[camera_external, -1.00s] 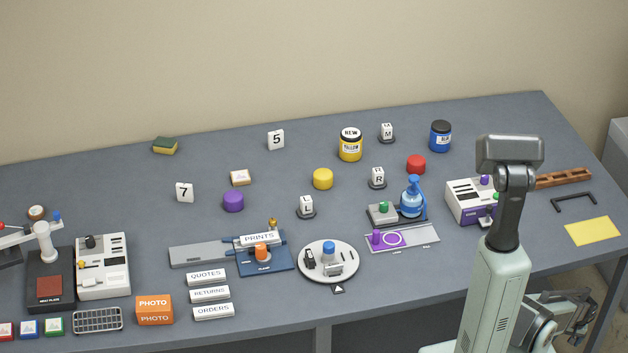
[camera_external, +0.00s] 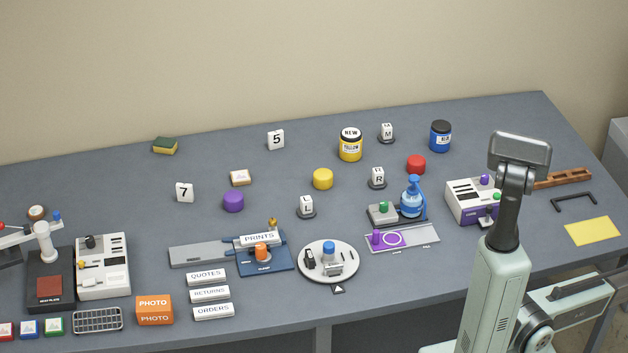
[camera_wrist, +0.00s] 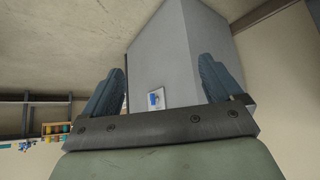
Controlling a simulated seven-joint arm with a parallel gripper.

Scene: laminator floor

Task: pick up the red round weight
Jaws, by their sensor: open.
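The red round weight (camera_external: 416,164) stands on the table toward the back right in the external view. The wrist view looks at a grey box-shaped block and a wall, and the red weight cannot be made out there. In the external view the fingers are hidden, and my arm stands at the table's front right.
A yellow round weight (camera_external: 323,179) and a purple one (camera_external: 233,201) stand left of the red one. Lettered blocks R (camera_external: 377,178) and M (camera_external: 387,132) are near it. A white and purple machine (camera_external: 473,202) stands between it and my arm.

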